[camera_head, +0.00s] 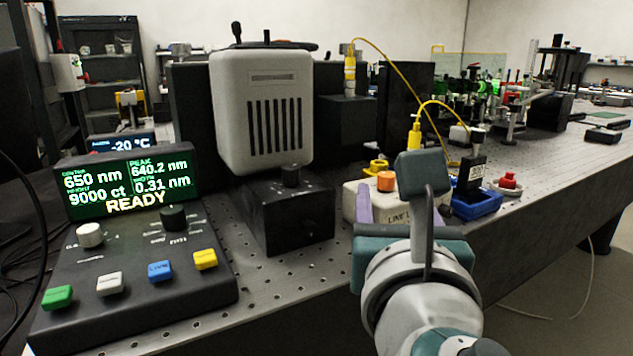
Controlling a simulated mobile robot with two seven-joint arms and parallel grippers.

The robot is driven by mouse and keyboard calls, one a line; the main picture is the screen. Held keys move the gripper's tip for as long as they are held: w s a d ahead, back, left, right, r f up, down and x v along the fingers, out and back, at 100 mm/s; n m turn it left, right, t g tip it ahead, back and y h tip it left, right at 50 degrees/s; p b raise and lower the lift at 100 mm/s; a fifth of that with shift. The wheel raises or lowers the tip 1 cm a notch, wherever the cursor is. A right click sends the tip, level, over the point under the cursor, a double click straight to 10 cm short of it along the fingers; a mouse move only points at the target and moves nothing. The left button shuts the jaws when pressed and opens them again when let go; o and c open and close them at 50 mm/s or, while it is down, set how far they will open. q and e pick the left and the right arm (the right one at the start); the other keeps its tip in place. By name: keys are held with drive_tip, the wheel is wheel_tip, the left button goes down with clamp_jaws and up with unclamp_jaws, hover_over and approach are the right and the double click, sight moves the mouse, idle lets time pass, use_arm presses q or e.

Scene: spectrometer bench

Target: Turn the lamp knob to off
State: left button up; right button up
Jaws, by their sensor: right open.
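A white box (355,205) stands on the bench; its label reads "LINE L" before my arm hides the rest. An orange knob (386,181) is on top of it; which way the knob is set cannot be seen. My right gripper (403,201) comes in from the lower right, in front of the box. Its two purple fingers are spread apart, with the label between them in the picture. The knob appears above and beyond this gap, and nothing shows gripped. My right arm hides part of the box. My left gripper is out of view.
A control panel (120,310) with two knobs, several coloured buttons and a "READY" display (125,183) stands at left. A grey vented housing (262,110) on a black base is left of the box. A blue holder (478,205) and a red button (508,181) are at right.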

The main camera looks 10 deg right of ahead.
sight(387, 182)
drive_tip(key=b+x, duration=0.1)
drive_tip(key=x, duration=0.5)
drive_tip(key=shift+w+d, duration=0.1)
drive_tip(key=shift+w, duration=0.15)
drive_tip(key=shift+c, duration=0.3)
clamp_jaws()
